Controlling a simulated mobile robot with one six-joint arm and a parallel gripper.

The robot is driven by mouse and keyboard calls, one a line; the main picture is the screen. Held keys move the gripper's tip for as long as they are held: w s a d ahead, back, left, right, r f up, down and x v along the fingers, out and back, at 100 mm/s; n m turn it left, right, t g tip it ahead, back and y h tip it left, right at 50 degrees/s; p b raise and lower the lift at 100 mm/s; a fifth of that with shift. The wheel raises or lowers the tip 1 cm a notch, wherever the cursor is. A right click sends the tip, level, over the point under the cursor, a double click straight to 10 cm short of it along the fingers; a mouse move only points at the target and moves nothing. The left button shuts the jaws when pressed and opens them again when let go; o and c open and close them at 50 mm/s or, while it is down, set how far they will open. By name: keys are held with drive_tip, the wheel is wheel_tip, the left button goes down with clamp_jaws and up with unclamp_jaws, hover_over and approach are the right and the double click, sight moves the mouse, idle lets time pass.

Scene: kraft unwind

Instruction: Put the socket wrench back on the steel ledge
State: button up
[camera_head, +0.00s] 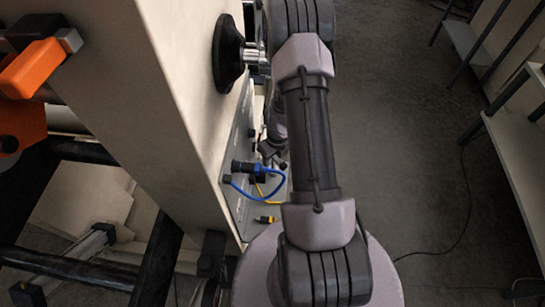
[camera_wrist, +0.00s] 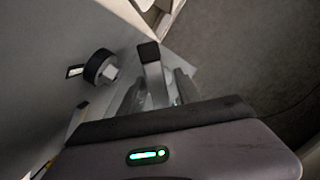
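I cannot make out the socket wrench for certain in either view. A grey steel plate (camera_head: 231,197), which may be the ledge, runs along the side of the beige machine, partly hidden behind my arm. A small yellow-and-black item (camera_head: 266,219) lies near its lower end; I cannot tell what it is. My gripper (camera_head: 272,152) is beside the plate, mostly covered by my arm.
A blue cable with a black-and-blue fitting (camera_head: 243,168) stands at the plate close to my gripper. A black round knob (camera_head: 229,54) sticks out of the beige machine wall (camera_head: 180,70). Open floor (camera_head: 420,140) lies to the right, before a shelf (camera_head: 520,165).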

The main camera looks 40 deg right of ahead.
drive_tip(key=r+p, duration=0.2)
drive_tip(key=r, duration=0.2)
drive_tip(key=s+r+p, duration=0.1)
drive_tip(key=r+p, duration=0.2)
drive_tip(key=r, duration=0.1)
drive_tip(key=s+r+p, duration=0.1)
drive_tip(key=r+p, duration=0.2)
drive_tip(key=r, duration=0.1)
